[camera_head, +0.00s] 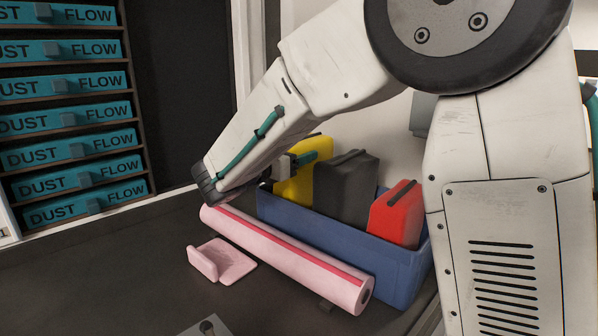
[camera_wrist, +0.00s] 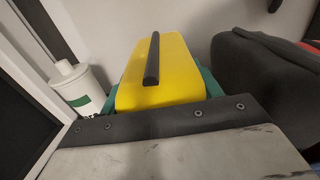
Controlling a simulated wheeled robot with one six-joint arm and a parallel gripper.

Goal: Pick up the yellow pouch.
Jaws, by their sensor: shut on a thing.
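The yellow pouch (camera_head: 293,186) stands upright at the left end of the blue bin (camera_head: 330,232), partly hidden by my arm and the bin wall. In the wrist view the pouch (camera_wrist: 178,70) has a black strip along its top. My gripper (camera_head: 304,158) is shut on it, with teal fingers showing on both sides of the pouch in the wrist view. The pouch's bottom is hidden, so I cannot tell whether it touches the bin floor.
A dark grey pouch (camera_head: 345,188) and a red pouch (camera_head: 396,215) stand in the same bin. A pink roll (camera_head: 285,258) and a pink bracket (camera_head: 222,262) lie in front. A white bottle (camera_wrist: 78,88) stands left of the pouch. Teal drawers (camera_head: 70,160) fill the left.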

